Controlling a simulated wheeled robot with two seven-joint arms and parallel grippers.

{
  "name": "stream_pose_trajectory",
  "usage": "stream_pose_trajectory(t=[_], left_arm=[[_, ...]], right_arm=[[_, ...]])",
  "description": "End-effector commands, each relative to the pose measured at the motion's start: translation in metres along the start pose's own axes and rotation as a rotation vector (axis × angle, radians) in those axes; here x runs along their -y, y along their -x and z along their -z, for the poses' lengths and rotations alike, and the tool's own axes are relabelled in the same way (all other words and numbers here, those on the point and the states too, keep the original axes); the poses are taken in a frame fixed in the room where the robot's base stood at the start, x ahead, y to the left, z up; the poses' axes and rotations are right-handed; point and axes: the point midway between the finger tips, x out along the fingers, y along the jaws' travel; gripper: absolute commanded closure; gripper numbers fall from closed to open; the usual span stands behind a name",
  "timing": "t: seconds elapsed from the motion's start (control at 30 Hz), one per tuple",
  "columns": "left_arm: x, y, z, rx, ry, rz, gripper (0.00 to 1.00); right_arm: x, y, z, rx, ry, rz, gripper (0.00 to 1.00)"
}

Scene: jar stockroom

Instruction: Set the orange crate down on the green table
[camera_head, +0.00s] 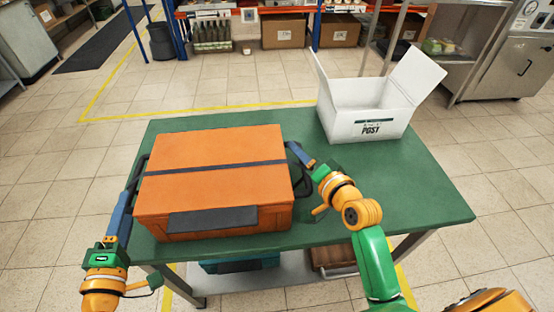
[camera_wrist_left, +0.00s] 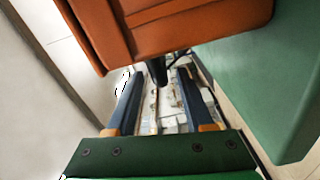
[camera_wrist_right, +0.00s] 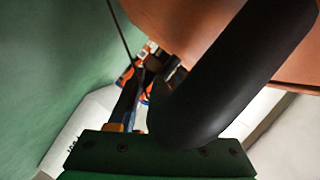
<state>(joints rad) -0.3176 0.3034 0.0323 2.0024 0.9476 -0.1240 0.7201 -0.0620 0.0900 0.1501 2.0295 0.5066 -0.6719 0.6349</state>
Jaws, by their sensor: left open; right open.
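The orange crate (camera_head: 212,160), with a dark band across its lid and a dark handle at each side, appears to rest flat on the left part of the green table (camera_head: 400,190). My left gripper (camera_head: 127,198) is at the crate's left side, fingers apart; in the left wrist view the dark left handle (camera_wrist_left: 158,70) shows between the fingertips. My right gripper (camera_head: 302,154) is at the crate's right side, open; in the right wrist view the dark right handle (camera_wrist_right: 235,75) looms close and hides one finger. The crate's underside is hidden.
A white open box (camera_head: 370,120) marked POST stands at the table's back right. A teal bin (camera_head: 240,265) and a brown box (camera_head: 335,262) sit on the shelf below. The table's right part is clear. Shelving with boxes and bottles (camera_head: 212,35) stands behind.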

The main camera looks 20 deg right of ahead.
Motion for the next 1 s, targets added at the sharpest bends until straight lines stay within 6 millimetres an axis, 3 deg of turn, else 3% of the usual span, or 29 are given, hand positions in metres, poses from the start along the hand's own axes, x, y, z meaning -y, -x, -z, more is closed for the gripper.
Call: stream_pose_trajectory(t=[0.1, 0.33, 0.47, 0.7, 0.8, 1.0], left_arm=[[0.002, 0.034, -0.001, 0.006, -0.002, 0.007, 0.47], [0.001, 0.074, -0.001, 0.004, -0.002, 0.004, 0.47], [0.000, 0.081, 0.000, 0.002, 0.001, 0.000, 0.47], [0.000, 0.081, 0.000, 0.001, 0.002, -0.001, 0.47], [0.000, 0.081, 0.000, 0.001, 0.001, -0.001, 0.47], [0.000, 0.081, 0.000, 0.001, 0.001, 0.000, 0.47]], right_arm=[[0.000, 0.000, 0.000, 0.000, 0.000, 0.000, 0.50], [0.000, 0.000, 0.000, 0.000, 0.000, 0.000, 0.50], [-0.001, 0.006, 0.000, 0.001, 0.000, -0.001, 0.50], [-0.001, 0.057, -0.001, 0.001, 0.002, -0.003, 0.50], [-0.001, 0.071, -0.001, 0.001, 0.001, -0.002, 0.50], [0.001, 0.076, 0.000, 0.000, 0.001, 0.001, 0.50]])
